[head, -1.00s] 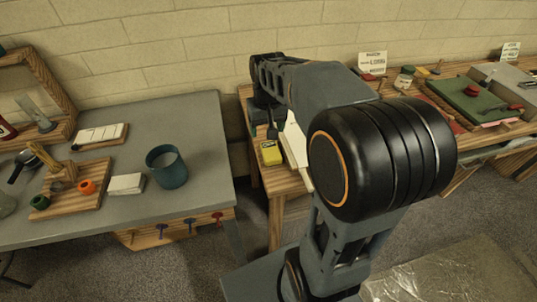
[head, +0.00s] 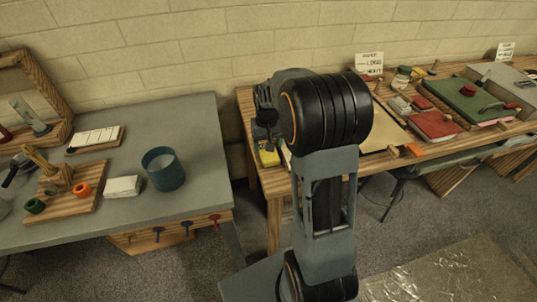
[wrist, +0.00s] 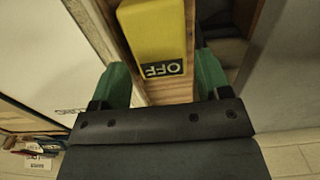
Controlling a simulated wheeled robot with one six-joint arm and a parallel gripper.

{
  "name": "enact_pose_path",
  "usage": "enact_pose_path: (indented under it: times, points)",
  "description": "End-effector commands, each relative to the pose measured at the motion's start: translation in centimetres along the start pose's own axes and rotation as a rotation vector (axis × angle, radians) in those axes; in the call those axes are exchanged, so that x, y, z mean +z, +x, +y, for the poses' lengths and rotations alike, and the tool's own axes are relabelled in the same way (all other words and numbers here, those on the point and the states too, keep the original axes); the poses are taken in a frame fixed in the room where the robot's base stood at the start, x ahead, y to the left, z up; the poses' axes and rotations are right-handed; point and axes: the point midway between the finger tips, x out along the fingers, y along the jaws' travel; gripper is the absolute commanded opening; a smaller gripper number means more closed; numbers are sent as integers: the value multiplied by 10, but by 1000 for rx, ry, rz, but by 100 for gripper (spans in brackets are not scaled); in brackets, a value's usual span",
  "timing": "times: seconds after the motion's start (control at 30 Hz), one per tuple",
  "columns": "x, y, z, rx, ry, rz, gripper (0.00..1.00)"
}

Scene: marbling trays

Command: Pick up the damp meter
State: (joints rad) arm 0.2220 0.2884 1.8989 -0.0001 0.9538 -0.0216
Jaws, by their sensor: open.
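The damp meter is a yellow block (wrist: 152,25) with a dark label reading "OFF", upside down in the wrist view. It lies on the wooden table's left end, and part of it shows in the head view (head: 269,157) below my gripper. My gripper (wrist: 161,82) is open. Its two green fingers point at the meter, one towards each side of its near end, with visible gaps. I cannot tell how far above the meter the fingertips are. In the head view my arm hides much of the gripper and the table around it.
A pale panel (wrist: 35,50) lies left of the meter in the wrist view. The wooden table (head: 262,182) stands against the brick wall, with red and green trays to the right. A gap separates it from the grey table (head: 205,140), which holds a blue cup (head: 164,170).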

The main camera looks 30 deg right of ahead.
Motion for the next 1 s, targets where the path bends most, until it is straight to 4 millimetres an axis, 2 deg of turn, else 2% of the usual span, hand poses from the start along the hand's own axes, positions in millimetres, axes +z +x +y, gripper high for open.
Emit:
enact_pose_path:
  times: [0.3,0.47,0.7,1.0]
  points:
    - [3,40,2,0,0,-3,70]
    - [3,49,1,0,0,-1,70]
    - [2,49,1,0,0,0,69]
    - [2,49,1,0,0,0,41]
